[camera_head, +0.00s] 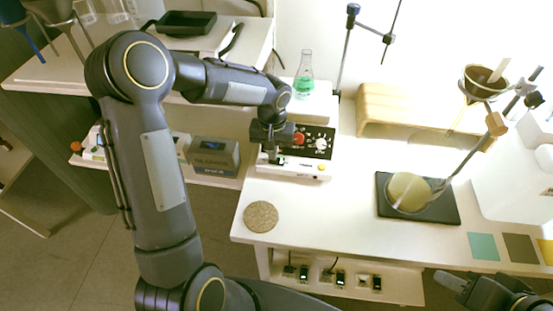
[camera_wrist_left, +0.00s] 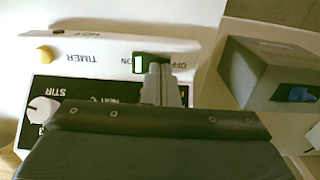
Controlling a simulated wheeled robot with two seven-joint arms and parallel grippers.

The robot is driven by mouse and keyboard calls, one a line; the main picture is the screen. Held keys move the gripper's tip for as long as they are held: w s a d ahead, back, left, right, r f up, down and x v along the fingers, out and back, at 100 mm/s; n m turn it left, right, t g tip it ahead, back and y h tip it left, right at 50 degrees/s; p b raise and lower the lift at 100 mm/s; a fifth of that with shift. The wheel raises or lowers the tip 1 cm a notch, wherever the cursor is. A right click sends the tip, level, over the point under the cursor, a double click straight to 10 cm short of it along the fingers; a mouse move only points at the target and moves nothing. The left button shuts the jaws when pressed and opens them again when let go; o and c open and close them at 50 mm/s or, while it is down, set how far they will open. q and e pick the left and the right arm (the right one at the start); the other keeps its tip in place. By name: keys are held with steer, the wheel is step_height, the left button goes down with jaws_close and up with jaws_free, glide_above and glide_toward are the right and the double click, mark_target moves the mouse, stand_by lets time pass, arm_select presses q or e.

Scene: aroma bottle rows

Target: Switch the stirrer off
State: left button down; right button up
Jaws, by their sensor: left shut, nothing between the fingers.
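The stirrer (camera_head: 312,105) is a white hotplate unit with a black control panel on the bench, a flask of green liquid on its top. In the left wrist view its front (camera_wrist_left: 95,62) carries a small rocker switch (camera_wrist_left: 138,65), white with green edging, beside OFF and ON lettering. My left gripper (camera_head: 269,157) is shut and empty at the left end of the stirrer front. In the wrist view its fingertips (camera_wrist_left: 161,70) are right beside the switch and cover part of it; contact cannot be told. My right gripper (camera_head: 450,281) is at the bottom right, its jaws unclear.
The panel has a red knob (camera_head: 299,139) and a white STIR dial (camera_wrist_left: 42,108); a yellow TIMER button (camera_wrist_left: 45,54) is on the white front. A cork mat (camera_head: 261,216) lies at the bench's front left.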

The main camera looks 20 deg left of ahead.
arm_select(q)
steer(key=shift+f, duration=0.35)
steer(key=shift+r+p, duration=0.4)
steer(key=shift+r, duration=0.45)
steer(key=shift+r+p, duration=1.9)
steer(key=shift+r, duration=0.85)
steer(key=shift+f, duration=0.1)
